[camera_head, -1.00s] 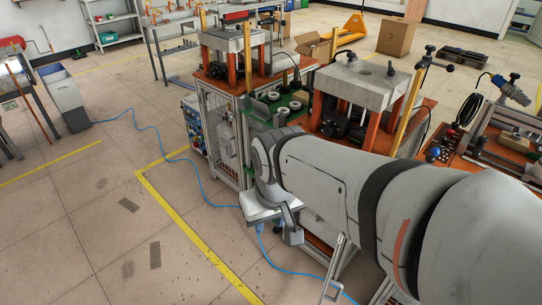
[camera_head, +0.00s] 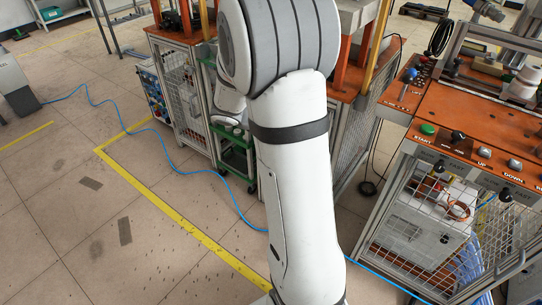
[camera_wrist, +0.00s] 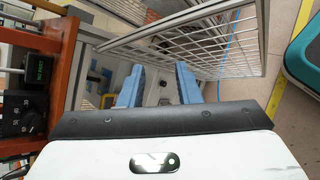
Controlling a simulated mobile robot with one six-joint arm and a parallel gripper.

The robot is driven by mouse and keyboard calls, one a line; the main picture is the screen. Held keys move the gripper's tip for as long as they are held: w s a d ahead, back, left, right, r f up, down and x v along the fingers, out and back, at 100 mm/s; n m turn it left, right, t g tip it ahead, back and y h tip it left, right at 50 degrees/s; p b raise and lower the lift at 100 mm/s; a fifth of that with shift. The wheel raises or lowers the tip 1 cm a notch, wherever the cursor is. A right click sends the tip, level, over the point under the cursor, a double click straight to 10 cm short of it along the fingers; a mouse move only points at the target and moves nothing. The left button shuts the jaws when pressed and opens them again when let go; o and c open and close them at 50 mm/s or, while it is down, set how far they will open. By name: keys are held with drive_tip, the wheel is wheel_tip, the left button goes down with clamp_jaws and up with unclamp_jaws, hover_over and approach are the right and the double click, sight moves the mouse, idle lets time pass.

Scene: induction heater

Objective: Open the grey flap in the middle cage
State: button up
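In the wrist view, my gripper (camera_wrist: 158,82) shows two blue fingers set well apart, with nothing clearly held between them. They point into a cage whose mesh door (camera_wrist: 205,45) stands swung open above and to the right of the fingers. Between and beyond the fingertips are grey and white surfaces inside the cage (camera_wrist: 160,90); I cannot tell which of them is the grey flap. In the head view, my arm hides the gripper and most of the middle cage; only its mesh side (camera_head: 350,150) shows right of the arm.
A dark control panel (camera_wrist: 22,115) and orange frame stand close on the left in the wrist view. The right cage (camera_head: 420,225), with its START panel, and the left cage (camera_head: 190,95) flank my arm. A green cart (camera_head: 235,160) stands left of it. Open floor lies front left.

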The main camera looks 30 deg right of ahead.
drive_tip(key=w+d+f+n+t+h+b, duration=0.2)
drive_tip(key=w+d+f+n+b, duration=0.3)
drive_tip(key=f, duration=0.6)
drive_tip(key=w+d+f+n+t+h+b, duration=0.2)
drive_tip(key=w+d+f+n+t+b, duration=0.3)
drive_tip(key=f, duration=0.6)
drive_tip(key=w+d+f+n+h+b, duration=0.2)
drive_tip(key=w+d+f+h+b, duration=0.1)
drive_tip(key=w+f, duration=0.55)
wheel_tip(320, 180, down, 17)
drive_tip(key=w+n+t+y+b, duration=0.2)
drive_tip(key=n+t+b, duration=0.2)
drive_tip(key=n+t, duration=0.15)
drive_tip(key=b+x, duration=0.2)
drive_tip(key=x, duration=0.5)
drive_tip(key=shift+d+b, duration=0.3)
drive_tip(key=shift+b, duration=0.1)
drive_tip(key=shift+s+n+g, duration=0.1)
drive_tip(key=shift+n+g, duration=0.15)
clamp_jaws()
